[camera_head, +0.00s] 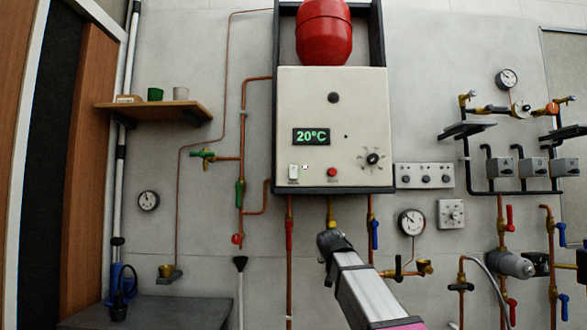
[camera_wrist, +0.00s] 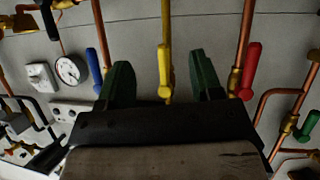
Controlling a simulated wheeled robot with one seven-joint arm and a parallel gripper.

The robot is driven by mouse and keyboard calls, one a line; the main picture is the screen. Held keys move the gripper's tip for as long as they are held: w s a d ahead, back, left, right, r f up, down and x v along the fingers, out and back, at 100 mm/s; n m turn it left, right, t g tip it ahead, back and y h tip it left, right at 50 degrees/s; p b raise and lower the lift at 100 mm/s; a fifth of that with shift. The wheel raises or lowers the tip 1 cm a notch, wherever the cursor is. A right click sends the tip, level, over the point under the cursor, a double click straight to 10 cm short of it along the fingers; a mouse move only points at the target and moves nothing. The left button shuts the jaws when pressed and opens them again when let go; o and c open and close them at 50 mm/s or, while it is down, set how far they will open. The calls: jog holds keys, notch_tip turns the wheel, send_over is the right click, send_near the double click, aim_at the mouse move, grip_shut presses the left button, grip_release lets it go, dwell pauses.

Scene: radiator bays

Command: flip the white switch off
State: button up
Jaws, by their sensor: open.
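The white switch (camera_head: 293,172) is a small rocker on the lower left of the cream boiler panel (camera_head: 333,115), left of a red button (camera_head: 332,172). Its position is too small to read, and the wrist view does not show it. My gripper (camera_head: 328,236) is just below the boiler, lower and to the right of the switch. In the wrist view its two dark fingers (camera_wrist: 162,72) are open and apart. A yellow valve handle (camera_wrist: 165,88) shows between them, with no visible grip on it; I cannot tell how far beyond the fingers it is.
Copper pipes with red (camera_head: 289,235) and blue (camera_head: 375,236) valve handles hang below the boiler, either side of my gripper. A black dial (camera_head: 373,159) sits on the panel's right. A gauge (camera_head: 411,222) and grey socket strip (camera_head: 425,176) are to the right.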

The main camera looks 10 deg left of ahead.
jog(key=s+a+r+t+y, duration=0.15)
jog(key=a+r, duration=0.25)
jog(key=r, duration=0.5)
jog(key=s+a+r+t+y, duration=0.15)
jog(key=a+r, duration=0.25)
jog(key=r, duration=0.5)
jog(key=t, duration=0.2)
send_near(294, 165)
jog(key=x, duration=0.8)
jog(key=shift+w+a, duration=0.15)
jog(key=shift+w, duration=0.05)
jog(key=shift+f, duration=0.1)
jog(key=shift+c, duration=0.3)
